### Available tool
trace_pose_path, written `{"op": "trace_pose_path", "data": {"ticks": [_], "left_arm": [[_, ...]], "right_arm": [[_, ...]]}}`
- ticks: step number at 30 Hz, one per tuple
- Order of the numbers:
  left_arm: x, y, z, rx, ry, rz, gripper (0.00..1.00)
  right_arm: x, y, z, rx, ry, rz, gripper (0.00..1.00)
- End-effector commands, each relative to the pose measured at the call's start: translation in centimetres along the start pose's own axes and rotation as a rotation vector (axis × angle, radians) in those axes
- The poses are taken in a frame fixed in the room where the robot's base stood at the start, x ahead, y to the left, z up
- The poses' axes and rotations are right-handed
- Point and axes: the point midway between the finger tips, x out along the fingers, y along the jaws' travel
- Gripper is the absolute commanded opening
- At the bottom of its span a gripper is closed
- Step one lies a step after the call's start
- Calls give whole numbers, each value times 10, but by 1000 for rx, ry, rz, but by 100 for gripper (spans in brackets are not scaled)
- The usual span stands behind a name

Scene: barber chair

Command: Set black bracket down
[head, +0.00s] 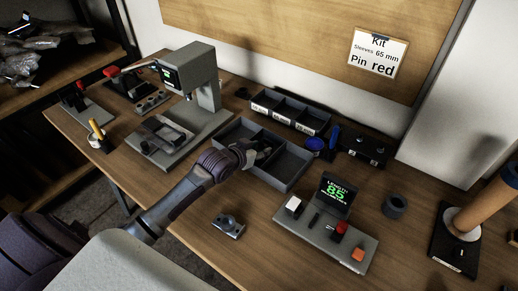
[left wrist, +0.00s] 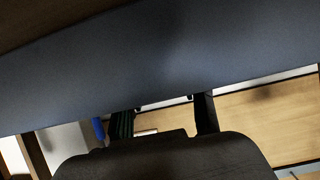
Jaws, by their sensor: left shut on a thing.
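My left gripper (head: 262,148) is over the dark grey divided tray (head: 290,178), near its middle. It is shut on a small dark thing, taken to be the black bracket, mostly hidden by the fingers. I cannot tell whether that thing touches the tray floor. In the left wrist view, the fingers (left wrist: 162,122) show at the bottom, and a broad blue-grey surface fills the upper part. The held thing does not show clearly there. My right gripper is not in view.
A grey press (head: 205,85) stands left of the tray. A labelled bin row (head: 290,112) is behind it. A length display unit (head: 336,190) is at front right. A small metal bracket (head: 228,224) lies on the wooden table in front.

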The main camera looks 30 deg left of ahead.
Motion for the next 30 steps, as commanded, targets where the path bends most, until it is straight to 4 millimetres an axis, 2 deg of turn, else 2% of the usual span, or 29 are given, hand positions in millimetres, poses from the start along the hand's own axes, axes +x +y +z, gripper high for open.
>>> {"op": "trace_pose_path", "data": {"ticks": [11, 12, 13, 24, 26, 30], "left_arm": [[2, 0, 4, 0, 1, 0, 1], [2, 0, 4, 0, -1, 0, 46], [2, 0, 4, 0, 0, 0, 51], [0, 0, 0, 1, 2, 0, 52], [-6, 0, 2, 1, 0, 0, 52], [-31, 0, 2, 2, 0, 1, 52]], "right_arm": [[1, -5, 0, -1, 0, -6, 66], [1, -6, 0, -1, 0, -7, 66], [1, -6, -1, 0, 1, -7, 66], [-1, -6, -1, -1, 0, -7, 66], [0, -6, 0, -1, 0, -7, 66], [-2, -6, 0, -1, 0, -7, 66]]}}
